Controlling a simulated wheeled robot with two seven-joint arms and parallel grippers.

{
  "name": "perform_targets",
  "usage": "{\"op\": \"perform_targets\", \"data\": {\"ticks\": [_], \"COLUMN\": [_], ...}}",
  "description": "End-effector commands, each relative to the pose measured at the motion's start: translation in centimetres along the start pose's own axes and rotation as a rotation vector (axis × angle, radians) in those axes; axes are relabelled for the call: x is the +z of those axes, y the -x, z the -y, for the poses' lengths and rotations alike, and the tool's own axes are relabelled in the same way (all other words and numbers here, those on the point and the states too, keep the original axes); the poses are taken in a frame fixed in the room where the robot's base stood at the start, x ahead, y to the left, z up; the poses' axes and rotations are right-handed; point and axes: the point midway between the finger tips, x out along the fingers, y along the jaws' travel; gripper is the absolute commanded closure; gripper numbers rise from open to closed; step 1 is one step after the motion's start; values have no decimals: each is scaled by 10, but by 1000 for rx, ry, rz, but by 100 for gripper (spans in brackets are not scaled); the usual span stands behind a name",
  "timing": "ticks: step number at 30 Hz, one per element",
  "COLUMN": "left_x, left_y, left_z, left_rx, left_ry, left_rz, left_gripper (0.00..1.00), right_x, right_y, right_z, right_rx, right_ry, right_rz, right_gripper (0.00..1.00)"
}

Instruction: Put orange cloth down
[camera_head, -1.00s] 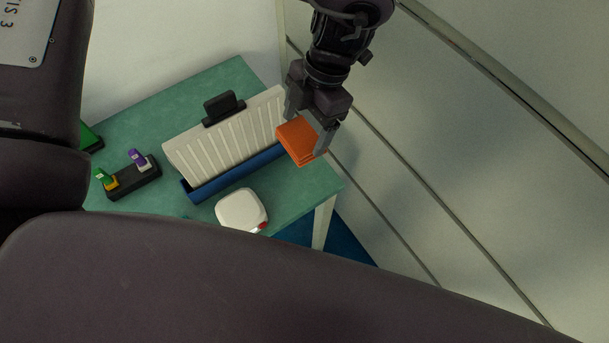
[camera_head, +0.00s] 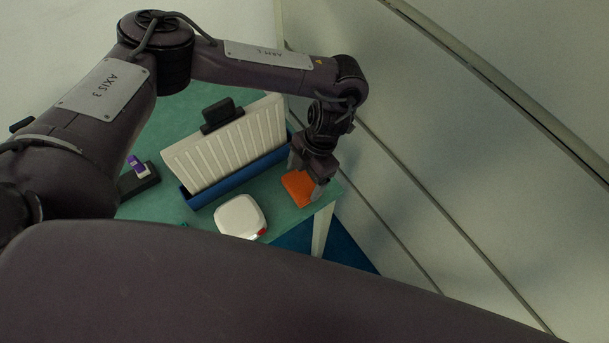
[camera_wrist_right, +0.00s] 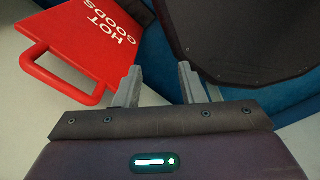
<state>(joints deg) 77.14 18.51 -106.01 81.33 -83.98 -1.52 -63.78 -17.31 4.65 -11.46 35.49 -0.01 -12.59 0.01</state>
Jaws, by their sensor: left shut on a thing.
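The orange cloth (camera_head: 298,188) is a small folded square at the right end of the green table (camera_head: 277,222). My left gripper (camera_head: 306,182) points down over it and is shut on it. The cloth looks to be at or very near the table top; I cannot tell whether it rests fully on it. My right gripper (camera_wrist_right: 156,88) shows in the right wrist view, its two fingers apart with nothing between them.
A white ribbed panel in a blue tray (camera_head: 238,177) stands just left of the cloth. A white rounded box (camera_head: 240,216) sits at the table's front. A wall is close on the right. A red "HOT GOODS" sign (camera_wrist_right: 90,40) is near my right gripper.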

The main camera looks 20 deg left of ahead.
Motion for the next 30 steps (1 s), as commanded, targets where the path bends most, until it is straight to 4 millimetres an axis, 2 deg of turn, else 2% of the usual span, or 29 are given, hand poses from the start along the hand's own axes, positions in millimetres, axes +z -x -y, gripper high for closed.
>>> {"op": "perform_targets", "data": {"ticks": [1,3,8,9,14,23,28,30], "left_x": [1,2,2,2,2,4,5,8], "left_y": [-6,-9,-11,-12,-11,-15,12,21], "left_z": [0,0,1,1,1,0,-1,-2], "left_rx": [-1,0,0,-1,-1,0,6,6], "left_ry": [3,3,2,2,1,1,-1,0], "left_rz": [0,1,0,0,0,1,7,8], "left_gripper": [42,49,50,19,0,0,0,0], "right_x": [0,0,0,0,0,-2,-2,-2], "right_y": [2,2,1,1,1,-5,-4,-9], "right_z": [0,0,0,0,0,0,0,0], "right_rx": [0,0,0,0,0,1,0,0], "right_ry": [0,0,0,0,0,0,0,0], "right_rz": [0,0,1,1,0,-3,-3,-3], "right_gripper": [64,64,64,64,64,64,64,64]}}
